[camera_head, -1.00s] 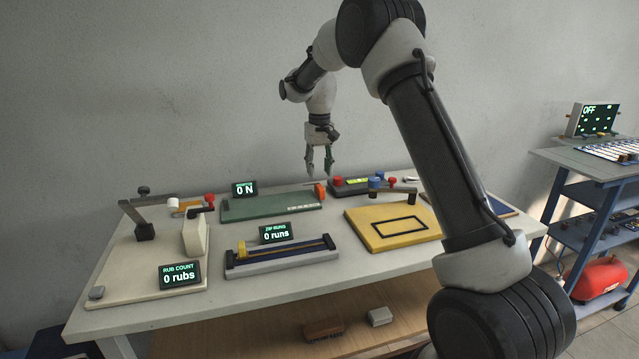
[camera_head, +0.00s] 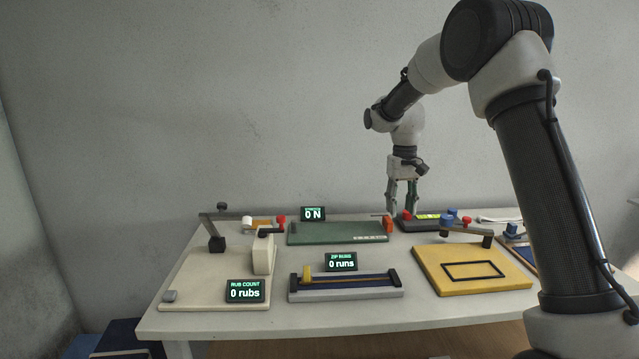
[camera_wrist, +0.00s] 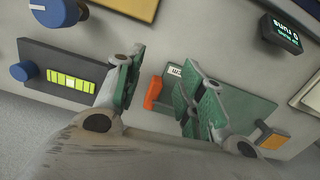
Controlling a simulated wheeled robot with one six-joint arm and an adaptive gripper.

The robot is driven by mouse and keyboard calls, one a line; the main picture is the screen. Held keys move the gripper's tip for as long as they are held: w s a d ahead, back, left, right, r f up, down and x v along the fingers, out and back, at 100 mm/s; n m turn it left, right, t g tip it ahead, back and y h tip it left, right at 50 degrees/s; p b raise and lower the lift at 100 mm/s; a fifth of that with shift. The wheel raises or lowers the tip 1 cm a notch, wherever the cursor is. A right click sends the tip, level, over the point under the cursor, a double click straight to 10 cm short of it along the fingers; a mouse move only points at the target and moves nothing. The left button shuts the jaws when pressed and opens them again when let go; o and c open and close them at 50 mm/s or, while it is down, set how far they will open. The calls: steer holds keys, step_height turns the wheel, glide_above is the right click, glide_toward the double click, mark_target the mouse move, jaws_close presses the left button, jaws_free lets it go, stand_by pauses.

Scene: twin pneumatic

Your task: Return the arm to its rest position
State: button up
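My gripper (camera_head: 402,200) hangs from my raised arm above the back of the white table (camera_head: 190,322), fingers pointing down. Its two green-padded fingers are apart, and nothing shows between them. How far the fingertips are above these cannot be told exactly.
A zip rig (camera_head: 345,287) showing "0 runs" is at front middle. A yellow board (camera_head: 470,270) is at right. Open air and bare wall (camera_head: 250,110) lie left of my arm.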

steer(key=s+d+r+t, duration=0.1)
steer(key=s+d+r, duration=0.1)
steer(key=s, duration=1)
steer(key=s+d+r+t, duration=0.2)
steer(key=s+r, duration=0.3)
steer(key=s, duration=0.8)
steer(key=s+d+r+t, duration=0.2)
steer(key=s+d+r, duration=0.2)
steer(key=s, duration=0.8)
steer(key=shift+s+d+m, duration=0.2)
steer(key=shift+s+m, duration=0.2)
